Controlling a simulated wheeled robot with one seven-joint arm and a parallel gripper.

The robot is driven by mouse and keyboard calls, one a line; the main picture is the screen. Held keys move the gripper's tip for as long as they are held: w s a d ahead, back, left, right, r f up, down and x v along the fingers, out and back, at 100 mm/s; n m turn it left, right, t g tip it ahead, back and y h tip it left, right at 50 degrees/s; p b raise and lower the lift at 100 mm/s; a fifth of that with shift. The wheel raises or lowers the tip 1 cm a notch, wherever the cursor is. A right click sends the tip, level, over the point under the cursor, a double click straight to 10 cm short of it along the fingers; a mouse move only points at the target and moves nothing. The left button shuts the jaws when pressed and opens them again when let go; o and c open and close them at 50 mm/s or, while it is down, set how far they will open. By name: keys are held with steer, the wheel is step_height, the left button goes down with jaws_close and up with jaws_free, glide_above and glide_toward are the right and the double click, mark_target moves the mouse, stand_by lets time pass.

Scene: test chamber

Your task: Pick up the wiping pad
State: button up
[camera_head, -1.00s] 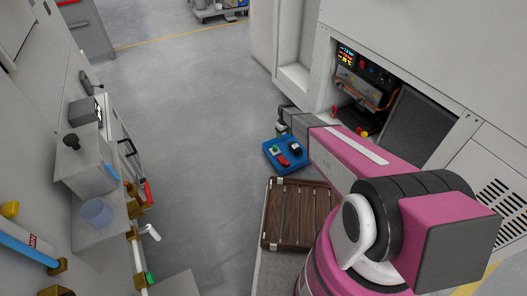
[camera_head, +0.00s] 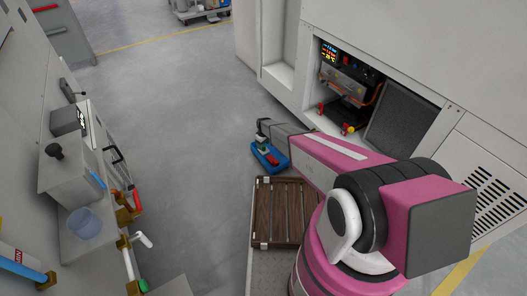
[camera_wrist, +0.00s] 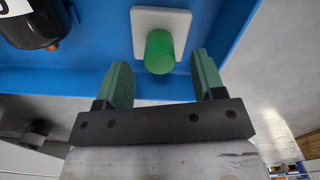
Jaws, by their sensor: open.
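The wiping pad appears to be the white square plate with an upright green cylindrical handle (camera_wrist: 160,52), lying in a blue tray (camera_wrist: 95,75). My gripper (camera_wrist: 163,80) is open and empty. Its two green fingers point toward the pad, one on each side of the handle's line, with the handle slightly beyond the gap between the tips; I cannot tell the exact height. In the head view my gripper (camera_head: 263,141) is over the left part of the blue tray (camera_head: 270,165) and hides much of it, including most of the pad.
A dark object (camera_wrist: 35,22) lies in the tray left of the pad. A red item (camera_head: 273,158) is also in the tray. A brown slatted crate (camera_head: 283,238) stands nearer me. An open cabinet (camera_head: 345,90) is at right, a wall bench (camera_head: 75,180) at left; the floor between is clear.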

mark_target(264, 146)
steer(key=shift+s+d+f, duration=0.1)
steer(key=shift+f, duration=1.45)
steer(key=c, duration=1)
steer(key=shift+r, duration=0.15)
steer(key=shift+r, duration=0.55)
step_height(264, 146, up, 3)
steer(key=shift+s+f, duration=0.1)
steer(key=shift+f, duration=0.1)
steer(key=s+a+r, duration=0.2)
steer(key=s, duration=0.1)
steer(key=s+a+r, duration=0.2)
steer(key=s, duration=0.1)
steer(key=s+a+r, duration=0.3)
steer(key=shift+a, duration=0.1)
steer(key=shift+o, duration=0.4)
